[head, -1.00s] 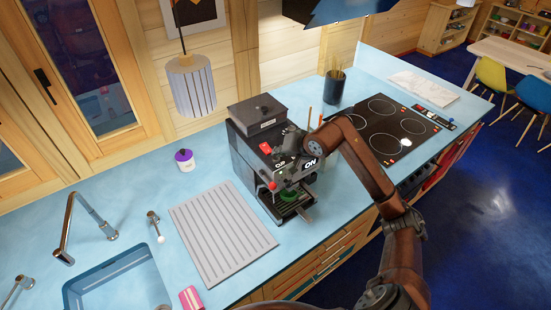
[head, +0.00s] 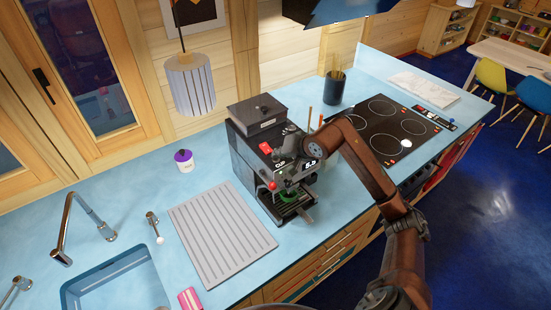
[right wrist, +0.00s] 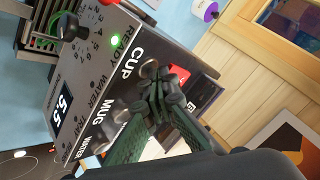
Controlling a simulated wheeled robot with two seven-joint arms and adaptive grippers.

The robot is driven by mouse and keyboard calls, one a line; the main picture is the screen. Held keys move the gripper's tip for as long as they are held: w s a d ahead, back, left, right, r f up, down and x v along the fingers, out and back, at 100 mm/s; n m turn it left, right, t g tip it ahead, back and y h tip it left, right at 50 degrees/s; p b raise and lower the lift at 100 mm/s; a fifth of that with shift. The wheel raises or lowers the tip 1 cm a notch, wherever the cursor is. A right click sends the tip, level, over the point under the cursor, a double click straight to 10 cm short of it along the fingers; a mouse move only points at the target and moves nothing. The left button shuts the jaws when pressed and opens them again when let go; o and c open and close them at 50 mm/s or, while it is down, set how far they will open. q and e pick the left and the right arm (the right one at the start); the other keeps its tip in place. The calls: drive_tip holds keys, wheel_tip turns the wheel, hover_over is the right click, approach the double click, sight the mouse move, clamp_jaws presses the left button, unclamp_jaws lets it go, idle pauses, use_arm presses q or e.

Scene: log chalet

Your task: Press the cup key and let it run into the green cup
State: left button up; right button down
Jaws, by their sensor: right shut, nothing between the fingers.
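The black coffee machine (head: 250,165) stands on the blue counter; its panel fills much of the right wrist view (right wrist: 95,85). Contact is unclear. My left gripper is out of view.
A ridged drainer mat (head: 222,232) and a sink (head: 120,280) lie to the left. A purple-lidded jar (head: 184,161) stands behind. To the right are a dark utensil pot (head: 334,88) and a hob (head: 385,128). A lamp (head: 190,85) hangs at the back.

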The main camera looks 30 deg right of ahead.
sight(277, 160)
drive_tip(key=shift+r, duration=1)
drive_tip(key=shift+r+p, duration=0.1)
drive_tip(key=shift+p, duration=0.2)
drive_tip(key=shift+r+p, duration=0.8)
drive_tip(key=shift+r, duration=1.65)
drive_tip(key=shift+a+f, duration=0.1)
